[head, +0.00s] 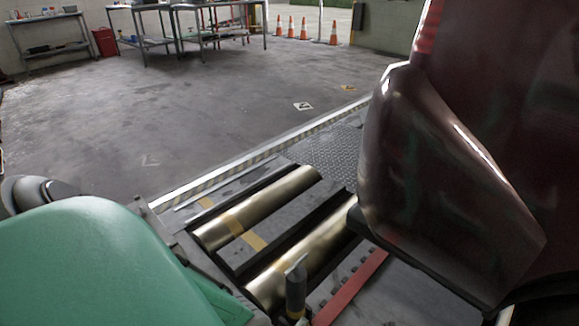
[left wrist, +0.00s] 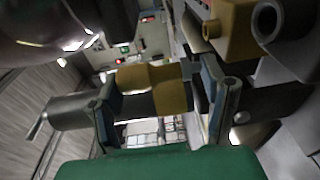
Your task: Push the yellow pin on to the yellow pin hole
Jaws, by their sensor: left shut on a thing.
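In the left wrist view, my left gripper (left wrist: 162,95) is shut on the yellow pin (left wrist: 168,88), a cylinder with yellow and dark bands lying across the fingers. A grey cylinder with a thin handle (left wrist: 72,112) sticks out on the left side; I cannot tell whether it is part of the pin. A yellow block (left wrist: 232,24) with a dark round ring (left wrist: 267,20) is at the upper right, apart from the pin; it looks like the pin hole. The hole's inside is unclear. In the head view neither pin nor hole can be made out for sure. My right gripper is not seen.
In the head view, metal rollers (head: 255,208) lie in the floor beside a red strip (head: 352,288). A dark red vehicle body (head: 440,190) fills the right side. Tables (head: 200,8) and orange cones (head: 304,28) stand far back. The floor (head: 170,110) at the left is open.

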